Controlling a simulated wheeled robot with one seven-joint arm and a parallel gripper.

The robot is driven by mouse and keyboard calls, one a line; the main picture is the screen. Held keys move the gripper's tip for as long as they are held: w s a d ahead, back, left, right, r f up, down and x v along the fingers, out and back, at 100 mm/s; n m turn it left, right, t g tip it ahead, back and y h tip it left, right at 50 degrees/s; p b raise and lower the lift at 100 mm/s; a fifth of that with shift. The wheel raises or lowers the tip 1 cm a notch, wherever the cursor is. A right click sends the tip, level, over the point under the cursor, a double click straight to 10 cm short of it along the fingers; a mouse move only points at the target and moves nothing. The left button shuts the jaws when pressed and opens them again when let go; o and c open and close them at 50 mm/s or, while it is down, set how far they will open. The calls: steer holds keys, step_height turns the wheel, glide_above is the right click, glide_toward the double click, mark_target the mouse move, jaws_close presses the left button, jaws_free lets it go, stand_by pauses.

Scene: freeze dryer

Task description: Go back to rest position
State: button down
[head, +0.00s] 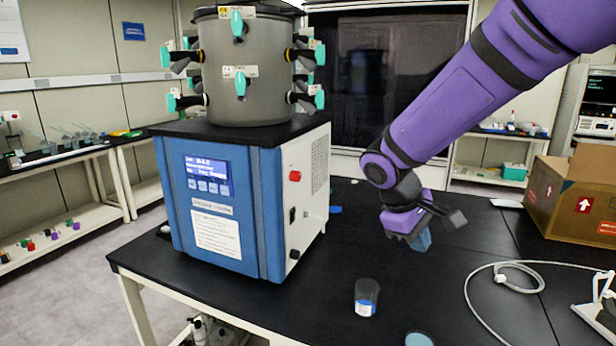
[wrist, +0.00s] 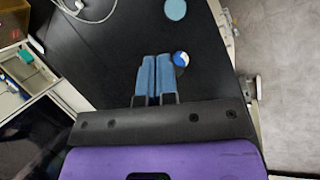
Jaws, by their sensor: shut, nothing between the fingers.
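My gripper (head: 422,241) is raised above the black table, to the right of the freeze dryer (head: 218,215). Its blue fingers (wrist: 155,76) are together with nothing between them in the wrist view. A clear vial (head: 366,297) with blue at its bottom stands upright on the table, nearer the front than my gripper and apart from it.
The freeze dryer's grey drum with green-handled valves stands on the left. A cardboard box (head: 575,196) is at the right. A white cable (head: 472,296) curls over the table's right side, near a white stand (head: 600,312). The table between vial and cable is mostly clear.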

steer(key=s+d+r+m+t+y, duration=0.1)
steer(key=s+d+r+m, duration=0.1)
steer(key=s, duration=0.5)
steer(key=s+d+r+m+t+y, duration=0.2)
steer(key=s+d+r+m, duration=0.1)
steer(key=s+r, duration=0.3)
steer(key=s+d+r+m+t+y, duration=0.1)
steer(key=s+d+r+m+y, duration=0.1)
steer(key=s, duration=0.6)
step_height(320, 180, up, 2)
steer(key=shift+s+d+r+m+t, duration=0.15)
steer(key=shift+d+m+t, duration=0.3)
steer(key=shift+d, duration=0.75)
